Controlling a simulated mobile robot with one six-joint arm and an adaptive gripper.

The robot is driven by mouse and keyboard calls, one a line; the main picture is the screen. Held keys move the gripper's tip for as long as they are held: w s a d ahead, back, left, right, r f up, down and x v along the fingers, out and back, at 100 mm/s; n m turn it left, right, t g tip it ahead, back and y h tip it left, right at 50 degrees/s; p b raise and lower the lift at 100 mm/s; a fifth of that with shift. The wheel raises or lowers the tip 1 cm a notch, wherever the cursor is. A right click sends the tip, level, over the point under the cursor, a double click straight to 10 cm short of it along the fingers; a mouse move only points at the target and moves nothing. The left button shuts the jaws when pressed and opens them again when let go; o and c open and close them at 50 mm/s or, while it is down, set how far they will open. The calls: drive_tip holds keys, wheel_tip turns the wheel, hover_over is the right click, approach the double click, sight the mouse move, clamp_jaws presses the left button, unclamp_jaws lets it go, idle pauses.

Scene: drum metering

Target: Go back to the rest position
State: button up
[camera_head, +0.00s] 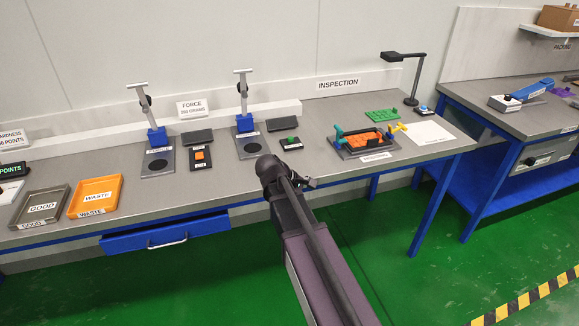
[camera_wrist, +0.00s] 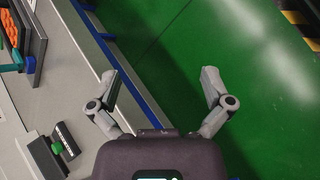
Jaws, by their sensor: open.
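My arm reaches up from the bottom of the head view toward the bench's front edge, and my gripper (camera_head: 308,183) is at its end there. In the wrist view my gripper (camera_wrist: 163,82) has its two fingers spread wide apart with nothing between them. Below the fingers lie the bench's front edge and the green floor. The gripper touches no object that I can see. In the head view the arm hides part of the bench front.
The long grey bench (camera_head: 340,175) carries a grey GOOD tray (camera_head: 63,209), an orange WASTE tray (camera_head: 93,211), two press stands, and an orange-and-green fixture (camera_head: 366,141). A blue drawer (camera_head: 165,235) sits under the bench. The green floor (camera_head: 430,270) is clear at right front.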

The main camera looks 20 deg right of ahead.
drive_tip(key=shift+s, duration=0.1)
drive_tip(key=s+a+r+m+y+p, duration=0.4)
drive_tip(key=s+a+m+y+p, duration=0.4)
drive_tip(key=s, duration=0.3)
drive_tip(key=shift+s+a+m+p, duration=0.25)
drive_tip(key=shift+a+m+p, duration=0.15)
drive_tip(key=shift+a, duration=0.05)
